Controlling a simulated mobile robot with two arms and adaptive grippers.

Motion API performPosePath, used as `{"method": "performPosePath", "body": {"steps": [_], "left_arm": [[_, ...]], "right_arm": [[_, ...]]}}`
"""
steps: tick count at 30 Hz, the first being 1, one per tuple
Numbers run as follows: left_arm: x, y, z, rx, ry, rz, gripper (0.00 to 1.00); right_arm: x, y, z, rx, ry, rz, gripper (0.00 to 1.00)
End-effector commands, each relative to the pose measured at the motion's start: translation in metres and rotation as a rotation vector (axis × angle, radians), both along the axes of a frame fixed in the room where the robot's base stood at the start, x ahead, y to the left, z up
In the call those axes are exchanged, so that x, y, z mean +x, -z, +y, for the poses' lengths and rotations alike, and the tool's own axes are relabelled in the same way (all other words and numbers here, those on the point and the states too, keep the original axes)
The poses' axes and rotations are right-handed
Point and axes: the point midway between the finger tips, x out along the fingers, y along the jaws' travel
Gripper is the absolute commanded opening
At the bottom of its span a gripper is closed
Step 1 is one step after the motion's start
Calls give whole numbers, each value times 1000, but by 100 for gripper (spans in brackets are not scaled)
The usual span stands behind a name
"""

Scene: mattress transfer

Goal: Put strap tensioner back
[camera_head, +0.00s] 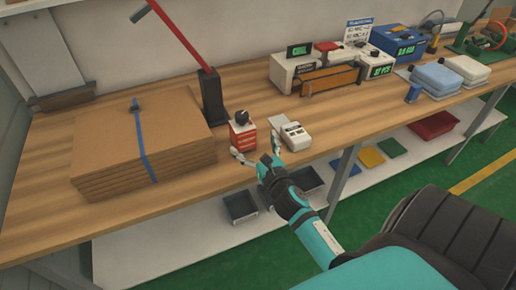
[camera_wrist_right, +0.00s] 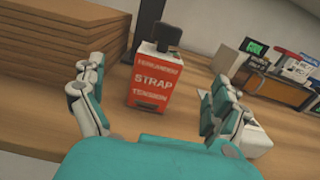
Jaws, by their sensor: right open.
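The strap tensioner appears to be the small red and white box (camera_head: 243,138) with a black knob on top. It stands upright on the wooden bench, just in front of a black post. In the right wrist view the box (camera_wrist_right: 152,80) shows its red face with the words "STRAP TENSION". My right gripper (camera_head: 256,147) is open and empty at the bench's front edge, in front of the box. In the wrist view its fingers (camera_wrist_right: 152,100) are spread to either side of the box, apart from it. My left gripper is not in view.
A strapped cardboard stack (camera_head: 105,150) lies left of the box. A black post (camera_head: 212,97) with a red lever stands behind it. A white device (camera_head: 292,136) sits close on the right. Grey bins (camera_head: 240,206) are on the shelf below.

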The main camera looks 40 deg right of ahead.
Motion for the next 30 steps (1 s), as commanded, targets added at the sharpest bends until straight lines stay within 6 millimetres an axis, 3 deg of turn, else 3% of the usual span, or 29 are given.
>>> {"method": "performPosePath", "body": {"steps": [3, 7, 25, 28, 30], "left_arm": [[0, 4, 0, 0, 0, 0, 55], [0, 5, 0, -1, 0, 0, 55], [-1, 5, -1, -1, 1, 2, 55], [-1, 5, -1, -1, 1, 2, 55], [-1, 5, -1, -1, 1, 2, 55]], "right_arm": [[-17, 2, 4, 1, 0, 1, 99], [-26, 1, 6, 1, 1, 0, 99], [-27, 0, 6, 9, 3, 0, 99], [-31, 2, 5, 103, 25, 1, 99], [-37, 6, 5, 257, 63, 1, 99]]}}
